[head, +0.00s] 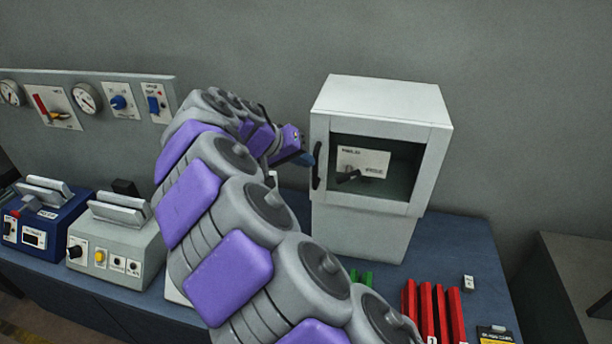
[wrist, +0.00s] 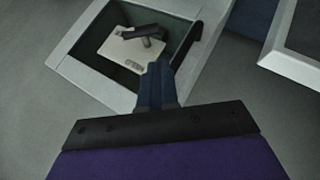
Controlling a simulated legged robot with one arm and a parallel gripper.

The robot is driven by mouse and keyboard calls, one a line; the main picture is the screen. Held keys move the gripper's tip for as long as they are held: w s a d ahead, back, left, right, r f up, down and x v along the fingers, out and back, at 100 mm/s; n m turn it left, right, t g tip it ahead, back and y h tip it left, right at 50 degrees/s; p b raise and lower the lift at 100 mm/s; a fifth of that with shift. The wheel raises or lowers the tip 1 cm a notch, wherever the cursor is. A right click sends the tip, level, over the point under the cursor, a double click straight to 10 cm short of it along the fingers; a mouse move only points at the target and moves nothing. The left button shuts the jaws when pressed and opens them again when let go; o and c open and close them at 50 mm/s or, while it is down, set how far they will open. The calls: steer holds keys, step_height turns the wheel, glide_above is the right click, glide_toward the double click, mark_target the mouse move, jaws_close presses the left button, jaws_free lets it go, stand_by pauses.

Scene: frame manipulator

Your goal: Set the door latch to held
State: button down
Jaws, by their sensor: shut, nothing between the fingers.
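A white cabinet (head: 380,100) stands on the bench, its front a white-framed door (head: 420,207) with a dark window or opening. Behind it is a white label plate (head: 364,160) with a black lever (head: 348,177), which looks like the latch. The lever (wrist: 143,34) and plate (wrist: 125,53) also show in the wrist view. A black handle (head: 317,165) is on the door's left edge. My gripper (head: 308,160) is beside that edge, close to the handle; contact cannot be told. In the wrist view its blue fingers (wrist: 157,80) are together and empty, overlapping the frame.
Red bars (head: 426,312) and green pieces (head: 362,278) lie at the bench front. A grey box (head: 117,240) and a blue box (head: 45,220) stand at left, below a panel of gauges and switches (head: 95,95). My arm hides the bench's middle.

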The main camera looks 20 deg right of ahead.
mark_target(349, 172)
steer(key=x, duration=1)
steer(key=shift+s+d, duration=0.15)
steer(key=shift+d, duration=0.2)
stand_by(0.4)
